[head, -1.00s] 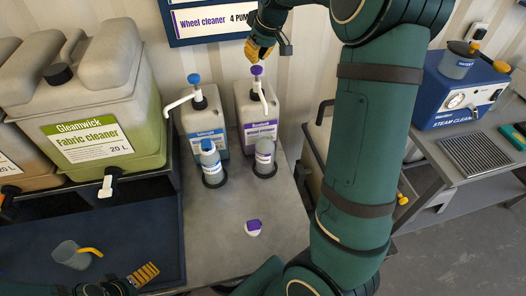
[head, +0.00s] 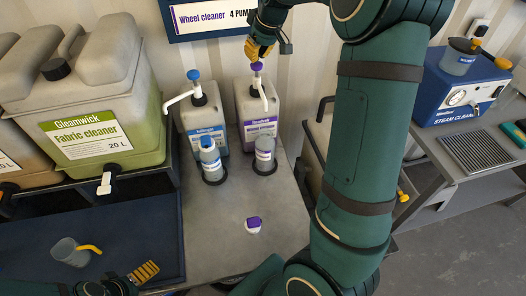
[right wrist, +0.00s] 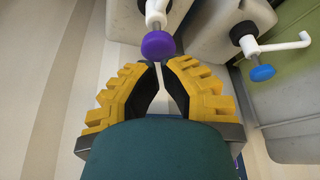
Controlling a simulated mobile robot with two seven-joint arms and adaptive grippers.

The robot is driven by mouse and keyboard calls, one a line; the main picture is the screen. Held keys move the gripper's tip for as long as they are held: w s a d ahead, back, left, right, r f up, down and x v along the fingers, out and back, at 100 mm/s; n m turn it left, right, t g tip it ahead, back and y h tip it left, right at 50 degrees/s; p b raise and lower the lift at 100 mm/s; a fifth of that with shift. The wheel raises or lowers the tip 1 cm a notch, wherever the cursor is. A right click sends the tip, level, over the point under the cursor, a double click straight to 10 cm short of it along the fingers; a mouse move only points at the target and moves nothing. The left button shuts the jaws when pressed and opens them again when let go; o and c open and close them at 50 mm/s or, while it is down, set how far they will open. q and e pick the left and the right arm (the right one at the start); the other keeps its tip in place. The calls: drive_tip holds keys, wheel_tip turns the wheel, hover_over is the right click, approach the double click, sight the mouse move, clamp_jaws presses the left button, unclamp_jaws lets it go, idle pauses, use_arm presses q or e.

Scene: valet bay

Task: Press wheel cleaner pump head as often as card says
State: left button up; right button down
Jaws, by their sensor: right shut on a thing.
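The wheel cleaner jug (head: 259,109) is grey with a purple label, a white spout and a purple pump head (head: 257,67). My right gripper (head: 258,50) is just above the pump head. In the right wrist view its yellow fingers (right wrist: 160,64) are nearly together; I cannot make out what is between them. The purple pump head (right wrist: 158,45) shows just beyond the tips. My left gripper (head: 144,273) is low at the left; its opening is unclear.
A jug with a blue pump head (head: 193,74) stands left of the wheel cleaner. Two bottles (head: 211,160) (head: 264,154) stand in dark rings in front. A small purple-and-white object (head: 253,225) and a cup (head: 70,252) lie nearer.

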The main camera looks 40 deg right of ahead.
sight(144, 289)
use_arm(q)
drive_tip(key=shift+f+b, duration=1.5)
drive_tip(key=shift+f, duration=0.1)
use_arm(e)
drive_tip(key=shift+f, duration=2.15)
drive_tip(key=shift+r, duration=0.1)
use_arm(q)
drive_tip(key=shift+r, duration=0.15)
use_arm(e)
drive_tip(key=shift+r, duration=0.1)
use_arm(q)
drive_tip(key=shift+r+p, duration=1.8)
drive_tip(key=shift+p, duration=0.1)
use_arm(e)
drive_tip(key=shift+r, duration=2.4)
use_arm(q)
drive_tip(key=shift+f, duration=0.2)
use_arm(e)
drive_tip(key=shift+f, duration=0.2)
use_arm(q)
drive_tip(key=shift+f+b, duration=1.7)
drive_tip(key=shift+b, duration=0.2)
use_arm(e)
drive_tip(key=shift+f, duration=2.3)
use_arm(q)
drive_tip(key=shift+r+p, duration=1.85)
drive_tip(key=shift+p, duration=0.05)
use_arm(e)
drive_tip(key=shift+r, duration=2.55)
